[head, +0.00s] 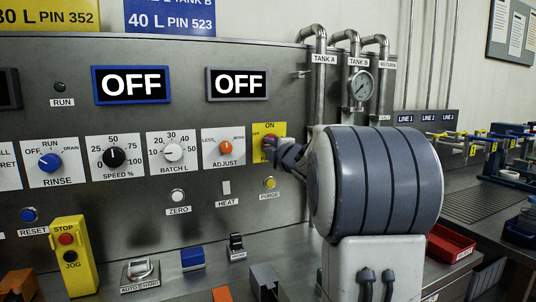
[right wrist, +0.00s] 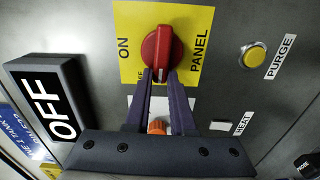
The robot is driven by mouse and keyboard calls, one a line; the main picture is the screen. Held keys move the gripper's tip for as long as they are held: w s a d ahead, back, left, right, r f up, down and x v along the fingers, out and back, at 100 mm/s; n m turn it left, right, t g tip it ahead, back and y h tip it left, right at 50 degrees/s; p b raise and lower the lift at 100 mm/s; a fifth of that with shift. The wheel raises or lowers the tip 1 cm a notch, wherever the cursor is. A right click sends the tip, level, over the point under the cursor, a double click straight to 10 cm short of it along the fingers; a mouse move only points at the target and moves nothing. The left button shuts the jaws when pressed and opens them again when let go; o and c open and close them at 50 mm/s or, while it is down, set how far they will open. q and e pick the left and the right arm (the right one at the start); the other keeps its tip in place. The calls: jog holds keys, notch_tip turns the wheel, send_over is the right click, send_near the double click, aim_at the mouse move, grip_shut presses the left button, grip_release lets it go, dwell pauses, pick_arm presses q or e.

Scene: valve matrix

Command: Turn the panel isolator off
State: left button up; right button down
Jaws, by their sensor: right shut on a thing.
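The panel isolator is a red rotary knob (right wrist: 160,45) on a yellow plate (right wrist: 127,70) in the right wrist view, where the words ON and PANEL can be read and other lettering is hidden. In the head view the knob (head: 268,141) and its plate (head: 270,128) are at the right end of the control row, partly covered by my right gripper (head: 274,150). In the right wrist view my right gripper (right wrist: 160,76) has its two fingers closed on the knob's near end. My left gripper is not in view.
An orange adjust knob (head: 226,148) is just left of the isolator. A yellow purge button (head: 269,183) and heat switch (head: 227,187) are below. Two OFF displays (head: 132,85) hang above. A red tray (head: 456,244) is on the bench at right.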

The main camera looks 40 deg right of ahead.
jog(key=shift+f+n, duration=0.15)
jog(key=shift+n, duration=0.25)
jog(key=c, duration=0.8)
grip_release()
jog(key=shift+o, duration=0.2)
jog(key=v, duration=1)
jog(key=shift+s+b, duration=0.25)
jog(key=shift+b, duration=0.05)
